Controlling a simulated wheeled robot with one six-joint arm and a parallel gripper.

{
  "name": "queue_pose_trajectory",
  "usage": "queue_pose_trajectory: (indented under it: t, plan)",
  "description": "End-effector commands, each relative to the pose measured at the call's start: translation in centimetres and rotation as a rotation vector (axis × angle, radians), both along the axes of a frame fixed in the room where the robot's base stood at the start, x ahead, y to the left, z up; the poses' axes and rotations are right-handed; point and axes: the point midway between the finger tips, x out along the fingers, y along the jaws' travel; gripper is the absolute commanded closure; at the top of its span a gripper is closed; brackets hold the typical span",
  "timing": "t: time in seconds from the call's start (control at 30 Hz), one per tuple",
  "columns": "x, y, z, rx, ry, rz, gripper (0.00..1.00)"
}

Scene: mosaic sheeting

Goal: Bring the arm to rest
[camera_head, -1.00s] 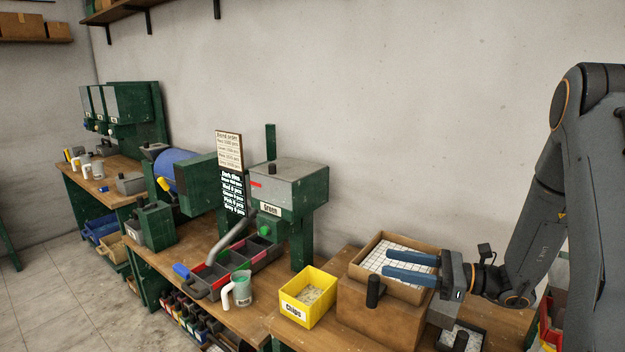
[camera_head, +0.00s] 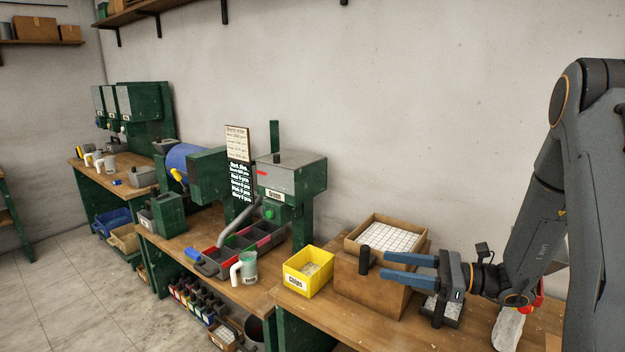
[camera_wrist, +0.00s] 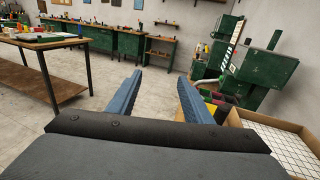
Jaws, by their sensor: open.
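My gripper (camera_head: 408,268) is open and empty, with its two blue fingers apart and pointing left in the head view. It is in front of the brown box holding white mosaic sheet (camera_head: 390,237), and apart from it as far as I can tell. In the wrist view the fingers (camera_wrist: 157,97) also show nothing between them but floor. My arm (camera_head: 535,215) comes down from the right side, bent at the elbow.
A green machine (camera_head: 290,178) stands behind. A wooden workbench (camera_wrist: 45,86) shows in the wrist view, with open floor (camera_wrist: 100,110) before it.

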Motion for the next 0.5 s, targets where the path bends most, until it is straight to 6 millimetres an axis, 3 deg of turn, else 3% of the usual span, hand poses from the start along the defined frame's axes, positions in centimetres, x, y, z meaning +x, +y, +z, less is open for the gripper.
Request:
queue_pose_trajectory:
  t: [0.27, 0.5]
  plan:
    - [-2.8, 3.1, -1.6, -0.146, -0.007, 0.137, 0.54]
    - [-7.2, 5.7, -3.9, -0.356, -0.044, 0.328, 0.54]
